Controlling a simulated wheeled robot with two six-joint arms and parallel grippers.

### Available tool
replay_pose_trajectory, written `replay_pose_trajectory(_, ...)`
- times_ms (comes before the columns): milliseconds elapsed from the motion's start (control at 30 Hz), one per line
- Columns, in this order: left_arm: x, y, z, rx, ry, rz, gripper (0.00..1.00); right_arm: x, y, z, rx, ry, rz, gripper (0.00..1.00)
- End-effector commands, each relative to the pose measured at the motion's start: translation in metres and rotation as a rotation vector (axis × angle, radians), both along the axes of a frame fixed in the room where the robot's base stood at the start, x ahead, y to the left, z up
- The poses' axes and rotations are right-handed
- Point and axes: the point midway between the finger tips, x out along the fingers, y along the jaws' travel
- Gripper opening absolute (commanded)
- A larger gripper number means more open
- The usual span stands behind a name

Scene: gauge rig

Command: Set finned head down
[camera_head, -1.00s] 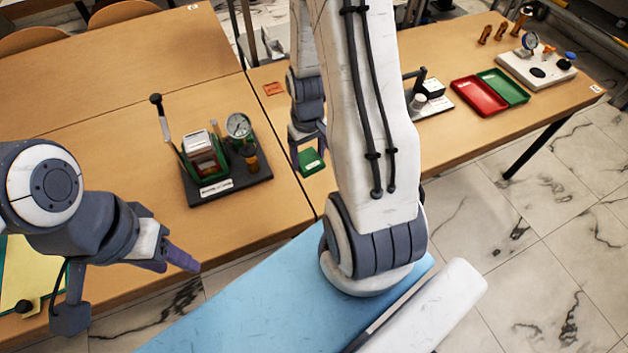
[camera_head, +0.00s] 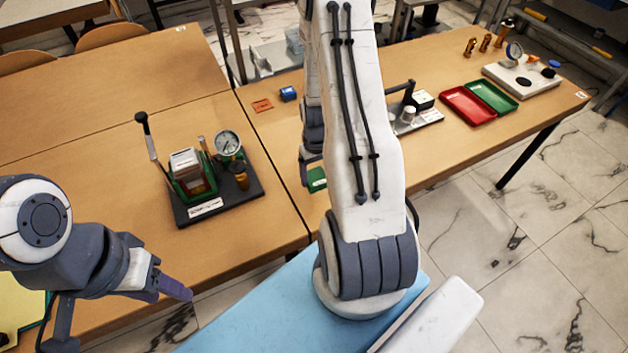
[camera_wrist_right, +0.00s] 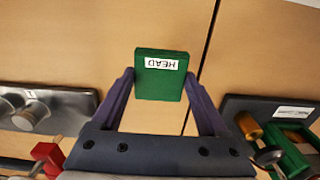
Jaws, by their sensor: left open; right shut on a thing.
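A green block labelled HEAD (camera_wrist_right: 160,88), which I take for the finned head, sits between the fingertips of my right gripper (camera_wrist_right: 160,80) in the right wrist view. The fingers press on its two sides; no fins show from this side. In the head view a part of the green block (camera_head: 316,180) shows beside the right gripper (camera_head: 311,172); my right arm hides the rest. It is over the table right of the seam; I cannot tell its height. My left gripper (camera_head: 177,289) is open and empty at the lower left, near the table's front edge.
A dark-based rig with a gauge (camera_head: 228,142) and lever stands left of the seam. An orange square (camera_head: 262,105) and a blue object (camera_head: 288,93) lie farther back. A grey-based fixture (camera_head: 425,118), a red tray (camera_head: 467,105) and a green tray (camera_head: 492,97) are to the right.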

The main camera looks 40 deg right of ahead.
Motion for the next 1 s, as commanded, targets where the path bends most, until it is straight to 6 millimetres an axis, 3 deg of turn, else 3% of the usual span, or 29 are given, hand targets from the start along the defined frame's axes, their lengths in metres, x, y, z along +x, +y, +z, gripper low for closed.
replay_pose_trajectory(167, 0.0, 0.0, 0.003, 0.0, 0.0, 0.0, 0.5, 0.008, 0.002, -0.01, 0.002, 0.003, 0.0, 0.08)
replay_pose_trajectory(433, 0.0, 0.0, 0.009, 0.0, 0.0, 0.0, 0.5, 0.008, 0.001, -0.043, 0.001, 0.002, -0.001, 0.08)
replay_pose_trajectory(833, 0.0, 0.0, 0.005, 0.0, 0.0, 0.0, 0.5, 0.008, 0.001, -0.05, 0.0, 0.0, 0.0, 0.08)
replay_pose_trajectory(867, 0.0, 0.0, 0.005, 0.0, 0.0, 0.0, 0.5, 0.008, 0.001, -0.05, 0.0, 0.0, 0.0, 0.81)
replay_pose_trajectory(900, 0.0, 0.0, 0.006, 0.0, 0.0, 0.0, 0.5, 0.008, 0.001, -0.049, 0.0, 0.0, 0.0, 0.96)
replay_pose_trajectory(1000, 0.0, 0.0, 0.006, 0.0, 0.0, 0.0, 0.5, 0.008, 0.001, -0.049, 0.0, 0.0, 0.0, 1.0)
